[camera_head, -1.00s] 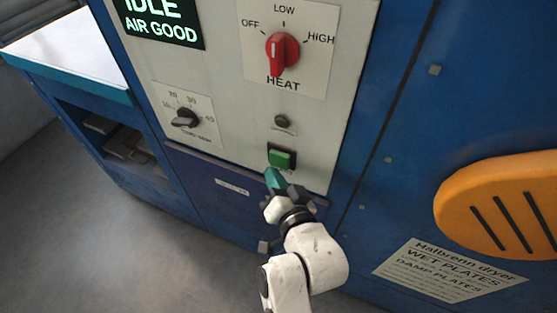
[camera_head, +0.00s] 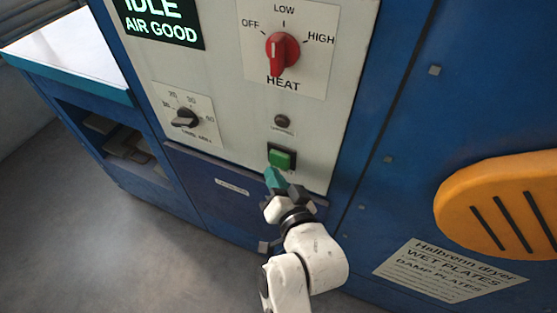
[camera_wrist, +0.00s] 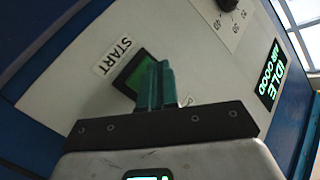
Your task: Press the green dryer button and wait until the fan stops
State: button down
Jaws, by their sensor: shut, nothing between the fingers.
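The green button (camera_head: 281,160) sits in a dark square frame low on the dryer's pale control panel (camera_head: 232,100). My gripper (camera_head: 272,172) is shut, its teal fingertips just below and in front of the button in the head view. In the wrist view, the green button (camera_wrist: 133,75) shows beside a START label (camera_wrist: 113,56), and my shut fingers (camera_wrist: 155,72) cover its right part. I cannot tell whether the fingertips touch it. The display (camera_head: 160,20) reads IDLE and AIR GOOD. No fan is in view.
A red heat knob (camera_head: 282,50) and a dark timer dial (camera_head: 185,117) are on the panel. A small dark round fitting (camera_head: 282,121) sits above the button. An orange slotted piece (camera_head: 500,205) is at right. Open floor (camera_head: 120,250) lies at lower left.

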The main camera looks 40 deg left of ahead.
jog(key=shift+w, duration=0.1)
jog(key=shift+w+a, duration=0.1)
jog(key=shift+w, duration=0.2)
jog(key=shift+w+a+b, duration=0.1)
jog(key=shift+w+b, duration=0.35)
dwell(1.1)
jog(key=shift+s+d+p, duration=0.2)
jog(key=shift+s+p, duration=0.4)
jog(key=shift+s, duration=0.25)
jog(key=s+p, duration=0.1)
jog(key=s, duration=0.1)
jog(key=s+d+p, duration=0.1)
jog(key=s+p, duration=0.1)
jog(key=s, duration=0.1)
jog(key=shift+d, duration=0.1)
